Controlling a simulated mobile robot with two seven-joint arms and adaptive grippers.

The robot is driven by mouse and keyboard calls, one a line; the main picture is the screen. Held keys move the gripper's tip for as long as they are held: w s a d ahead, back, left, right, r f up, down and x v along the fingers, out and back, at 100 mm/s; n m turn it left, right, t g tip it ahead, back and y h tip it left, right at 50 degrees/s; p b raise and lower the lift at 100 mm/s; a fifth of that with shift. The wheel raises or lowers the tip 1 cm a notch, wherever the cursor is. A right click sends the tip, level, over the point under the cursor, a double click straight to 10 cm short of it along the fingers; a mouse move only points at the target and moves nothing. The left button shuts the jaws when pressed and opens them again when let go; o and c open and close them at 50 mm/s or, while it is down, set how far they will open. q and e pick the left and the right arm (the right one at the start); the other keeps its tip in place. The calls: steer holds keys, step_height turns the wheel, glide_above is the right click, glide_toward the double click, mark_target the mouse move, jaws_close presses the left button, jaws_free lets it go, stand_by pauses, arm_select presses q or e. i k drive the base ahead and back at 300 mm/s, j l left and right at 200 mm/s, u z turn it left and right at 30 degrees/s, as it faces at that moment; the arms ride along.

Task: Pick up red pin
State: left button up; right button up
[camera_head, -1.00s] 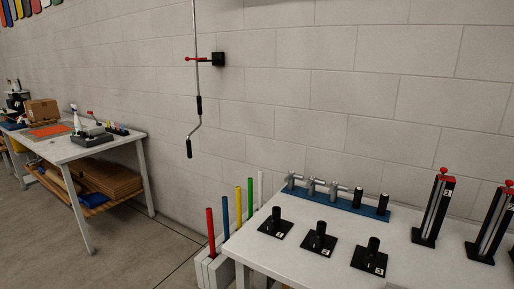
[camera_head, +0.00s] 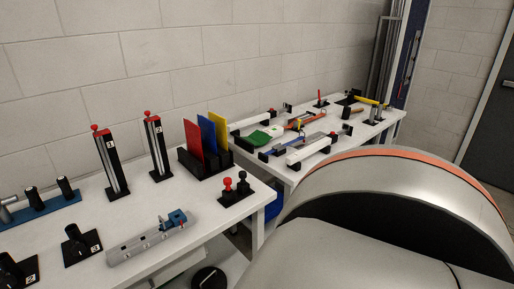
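A small red pin with a rounded head (camera_head: 228,186) stands upright on a black base plate (camera_head: 233,200) near the right front corner of the white table (camera_head: 150,205). A black pin of like shape (camera_head: 242,180) stands right beside it on the same plate. Two black posts marked 1 (camera_head: 112,165) and 2 (camera_head: 157,150) also carry small red knobs on top. Neither of my grippers is in view.
A rack with red, blue and yellow panels (camera_head: 208,142) stands behind the pins. A grey rail with a blue clamp (camera_head: 150,240) lies to their left. A second table with tools (camera_head: 310,140) stands beyond. My own silver body part covers the lower right.

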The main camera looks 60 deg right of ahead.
mark_target(227, 182)
steer(key=l+z, duration=0.2)
steer(key=z, duration=1.45)
